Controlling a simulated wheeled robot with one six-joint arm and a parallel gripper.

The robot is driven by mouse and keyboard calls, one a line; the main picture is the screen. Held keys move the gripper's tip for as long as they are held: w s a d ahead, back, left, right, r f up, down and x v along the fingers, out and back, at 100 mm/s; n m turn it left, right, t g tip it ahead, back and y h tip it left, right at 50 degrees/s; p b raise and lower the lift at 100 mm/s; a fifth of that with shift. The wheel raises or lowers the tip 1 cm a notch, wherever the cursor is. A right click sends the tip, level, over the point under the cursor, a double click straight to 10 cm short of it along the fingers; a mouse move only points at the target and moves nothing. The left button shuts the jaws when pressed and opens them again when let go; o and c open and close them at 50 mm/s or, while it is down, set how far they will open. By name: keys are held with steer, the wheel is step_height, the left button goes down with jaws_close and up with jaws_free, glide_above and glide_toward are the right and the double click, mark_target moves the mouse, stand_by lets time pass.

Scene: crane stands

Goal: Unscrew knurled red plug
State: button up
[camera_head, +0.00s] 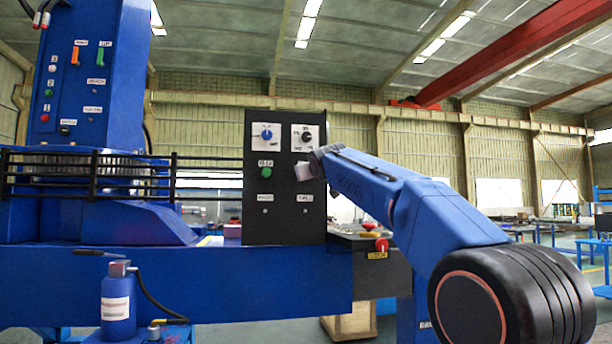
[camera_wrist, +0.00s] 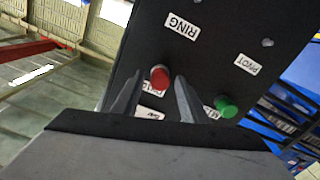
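A short round red plug (camera_wrist: 159,78) stands out from a black panel (camera_wrist: 215,50) in the wrist view; its knurling is too small to make out. My gripper (camera_wrist: 160,82) is open, with one finger on each side of the plug in the picture. I cannot tell whether the fingertips reach past it or touch it. In the head view my gripper (camera_head: 314,166) is at the right edge of the panel (camera_head: 285,228) and hides the plug there.
A green button (camera_wrist: 226,105) sits close beside my right finger; it also shows in the head view (camera_head: 266,172). Two dials (camera_head: 267,134) are above on the panel. A red knob (camera_head: 381,244) is lower right. A blue bottle (camera_head: 117,305) stands at front left.

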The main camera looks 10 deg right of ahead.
steer(key=m, duration=1.5)
stand_by(0.4)
jaws_close()
steer(key=shift+s, duration=0.1)
stand_by(0.4)
steer(key=n, duration=0.4)
steer(key=shift+n, duration=0.4)
